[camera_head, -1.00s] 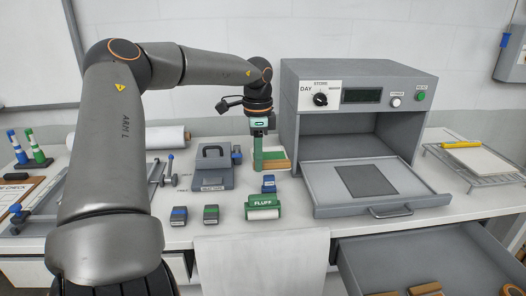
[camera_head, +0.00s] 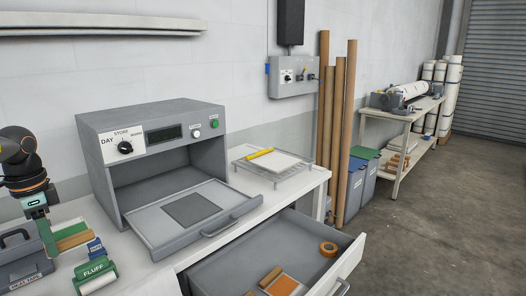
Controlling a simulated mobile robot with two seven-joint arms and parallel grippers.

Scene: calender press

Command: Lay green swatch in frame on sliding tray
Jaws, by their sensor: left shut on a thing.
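My left gripper (camera_head: 48,232) is at the left edge, above the bench and left of the press. It is shut on a small green and wood-coloured piece (camera_head: 73,236), which looks like the green swatch; its shape is partly hidden. The sliding tray (camera_head: 158,232) is pulled out of the grey press (camera_head: 108,178). A dark grey rectangle (camera_head: 193,209) lies flat in the middle of the tray, with nothing on it; it appears to be the frame. The held piece is left of the tray and apart from it. My right gripper is not in view.
A green FLUFF roller (camera_head: 95,273) and a blue block (camera_head: 96,248) stand below my gripper. A wire rack (camera_head: 252,168) with a yellow tool is right of the press. An open drawer (camera_head: 232,262) below holds orange tape (camera_head: 328,249) and an orange piece (camera_head: 284,285).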

